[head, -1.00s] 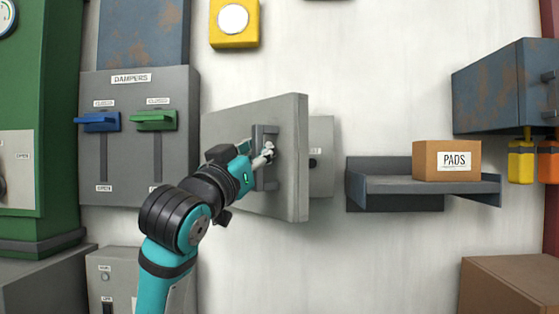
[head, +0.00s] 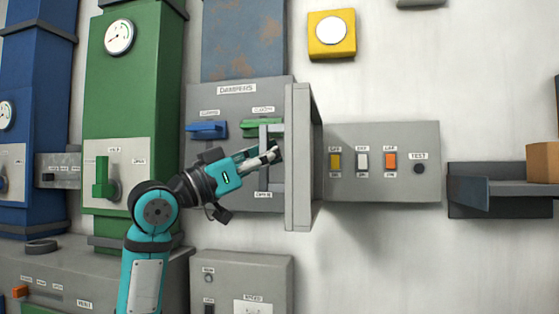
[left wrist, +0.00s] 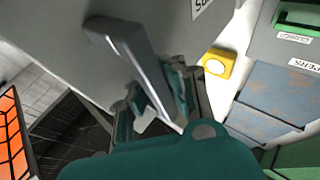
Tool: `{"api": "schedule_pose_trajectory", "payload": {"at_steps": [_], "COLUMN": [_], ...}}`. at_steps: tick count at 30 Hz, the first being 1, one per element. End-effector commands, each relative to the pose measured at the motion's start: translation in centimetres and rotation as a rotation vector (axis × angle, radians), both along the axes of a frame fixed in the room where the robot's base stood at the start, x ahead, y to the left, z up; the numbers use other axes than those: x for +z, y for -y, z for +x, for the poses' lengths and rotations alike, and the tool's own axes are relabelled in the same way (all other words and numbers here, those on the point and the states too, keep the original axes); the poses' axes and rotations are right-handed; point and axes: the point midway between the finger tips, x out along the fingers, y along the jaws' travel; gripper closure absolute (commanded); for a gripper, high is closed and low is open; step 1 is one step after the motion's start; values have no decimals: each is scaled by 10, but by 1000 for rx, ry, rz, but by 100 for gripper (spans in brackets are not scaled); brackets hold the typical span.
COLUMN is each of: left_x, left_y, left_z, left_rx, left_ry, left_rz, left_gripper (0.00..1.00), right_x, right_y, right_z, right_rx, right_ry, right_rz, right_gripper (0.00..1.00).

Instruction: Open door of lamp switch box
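The lamp switch box (head: 381,187) on the wall stands uncovered, with a yellow, a white and an orange switch and a TEST button on its face. Its grey door (head: 301,160) is swung far out to the left and shows almost edge-on. The door's handle (head: 264,180) is on the face towards my arm; its grey bar (left wrist: 130,55) crosses the left wrist view. My left gripper (head: 268,157) is at this handle, and in the left wrist view its fingers (left wrist: 158,100) lie either side of the bar, closed around it. My right gripper is not in view.
The dampers panel (head: 225,180), with a blue lever (head: 206,130) and a partly hidden green lever (head: 260,126), is behind the door and my arm. The wall below the switch box is clear.

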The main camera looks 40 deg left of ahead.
Motion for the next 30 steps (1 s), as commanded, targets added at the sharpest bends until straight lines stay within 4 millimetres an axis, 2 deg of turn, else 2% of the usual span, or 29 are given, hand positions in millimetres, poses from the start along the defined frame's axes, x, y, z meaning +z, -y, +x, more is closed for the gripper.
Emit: {"api": "schedule_pose_trajectory", "payload": {"at_steps": [4,18,27,30], "left_x": [-1,0,2,2], "left_y": [-3,-6,-7,-7], "left_z": [-3,-4,-5,-4], "left_rx": [-5,-5,-3,-2], "left_ry": [0,4,7,6], "left_rz": [7,5,2,1], "left_gripper": [100,100,62,62], "right_x": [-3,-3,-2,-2], "right_y": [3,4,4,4], "right_z": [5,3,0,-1], "right_rx": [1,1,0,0], "right_ry": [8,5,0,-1], "right_rz": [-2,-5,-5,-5], "right_gripper": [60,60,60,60]}}
